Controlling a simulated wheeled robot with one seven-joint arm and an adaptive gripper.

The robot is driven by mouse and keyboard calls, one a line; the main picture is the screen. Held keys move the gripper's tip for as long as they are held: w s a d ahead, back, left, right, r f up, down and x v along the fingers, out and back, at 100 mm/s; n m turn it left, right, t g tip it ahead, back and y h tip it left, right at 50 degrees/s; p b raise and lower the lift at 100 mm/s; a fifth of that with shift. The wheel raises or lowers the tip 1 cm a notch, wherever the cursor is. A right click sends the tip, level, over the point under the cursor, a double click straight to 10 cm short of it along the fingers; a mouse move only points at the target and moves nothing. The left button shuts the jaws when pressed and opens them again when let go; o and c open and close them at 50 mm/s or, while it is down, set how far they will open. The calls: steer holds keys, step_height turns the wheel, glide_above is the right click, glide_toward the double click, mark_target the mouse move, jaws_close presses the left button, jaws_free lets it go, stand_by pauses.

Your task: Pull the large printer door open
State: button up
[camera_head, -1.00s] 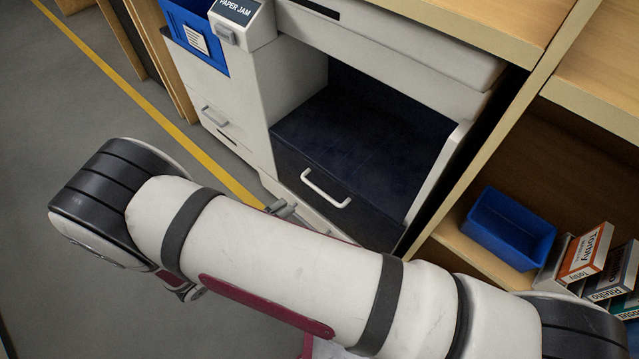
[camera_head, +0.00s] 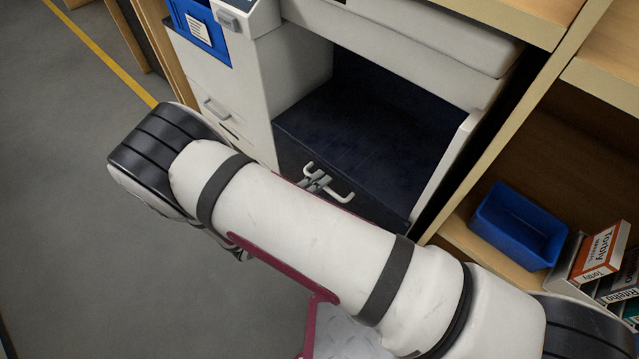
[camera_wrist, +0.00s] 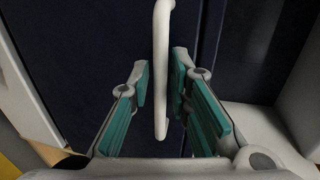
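The large printer door is a dark blue panel (camera_head: 290,153) low in the white printer's opening, with a white bar handle (camera_head: 344,195) on its front. My gripper (camera_head: 318,180) is at the handle; my own arm hides the lower part of the door in the head view. In the wrist view the handle (camera_wrist: 161,75) runs upright between the two teal-padded fingers (camera_wrist: 160,88). The fingers are open, one on each side of the bar, with a gap visible on both sides. The dark panel (camera_wrist: 90,60) lies behind them.
The white printer body (camera_head: 300,75) stands left of and above the opening, with a blue holder (camera_head: 200,30) and a smaller grey handle (camera_head: 215,108). At right, a wooden shelf holds a blue bin (camera_head: 520,225) and several boxes (camera_head: 600,250). Grey floor is clear at left.

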steer(key=shift+w+d, duration=0.25)
steer(key=shift+c, duration=0.5)
jaws_close()
steer(key=shift+s+a+f, duration=0.1)
